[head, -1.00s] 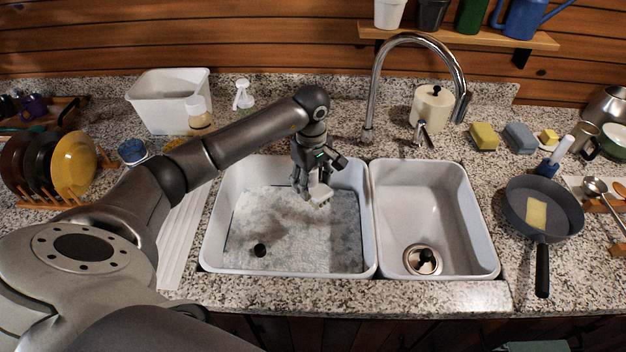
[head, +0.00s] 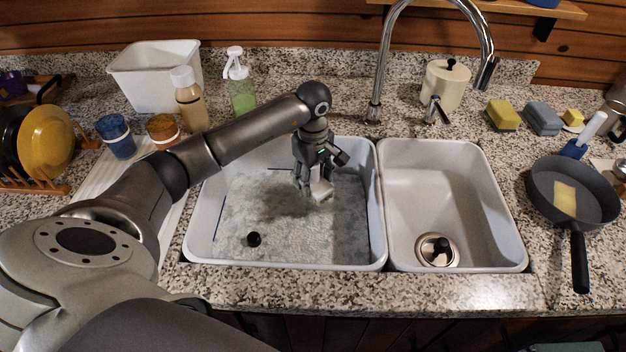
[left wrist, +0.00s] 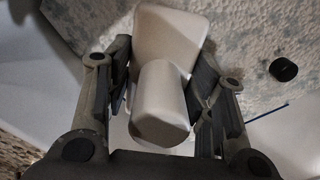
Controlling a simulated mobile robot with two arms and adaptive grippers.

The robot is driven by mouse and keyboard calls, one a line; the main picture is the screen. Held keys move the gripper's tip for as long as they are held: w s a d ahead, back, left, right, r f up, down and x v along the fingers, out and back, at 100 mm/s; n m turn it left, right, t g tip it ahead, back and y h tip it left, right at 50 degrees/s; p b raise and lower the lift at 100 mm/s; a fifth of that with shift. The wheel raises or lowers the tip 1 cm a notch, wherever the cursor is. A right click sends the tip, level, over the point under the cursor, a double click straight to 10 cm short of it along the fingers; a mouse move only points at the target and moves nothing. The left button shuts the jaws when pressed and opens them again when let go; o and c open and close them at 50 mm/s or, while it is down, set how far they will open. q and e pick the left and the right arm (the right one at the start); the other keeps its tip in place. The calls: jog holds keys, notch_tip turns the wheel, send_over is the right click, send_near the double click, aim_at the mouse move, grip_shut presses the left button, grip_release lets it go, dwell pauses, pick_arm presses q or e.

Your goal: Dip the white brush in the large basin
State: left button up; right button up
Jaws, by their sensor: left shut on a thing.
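The white brush (head: 321,189) is in my left gripper (head: 312,182), whose fingers are shut on its handle. In the left wrist view the brush (left wrist: 165,85) shows its white handle between both fingers (left wrist: 160,95), with its wider white head beyond. The bristles are hidden in that view. The large basin (head: 376,215) is the left one of the double sink and holds cloudy water. The gripper reaches down into the basin near its back right part, with the brush low, at or close to the water; I cannot tell how deep. My right gripper is not in view.
A black stopper (head: 254,239) is in the large basin. The small basin (head: 440,190) is to the right, below the faucet (head: 376,80). Bottles and cups stand behind the arm. A pan (head: 572,196) with a yellow sponge is at the right.

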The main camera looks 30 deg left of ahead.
pick_arm(q)
jog(key=shift+f+b, duration=1.5)
jog(key=shift+f, duration=1.4)
jog(key=shift+f+b, duration=0.45)
jog(key=shift+f, duration=0.05)
jog(key=shift+s, duration=0.1)
dwell(0.3)
jog(key=shift+r+p, duration=1.85)
jog(key=shift+r, duration=1.65)
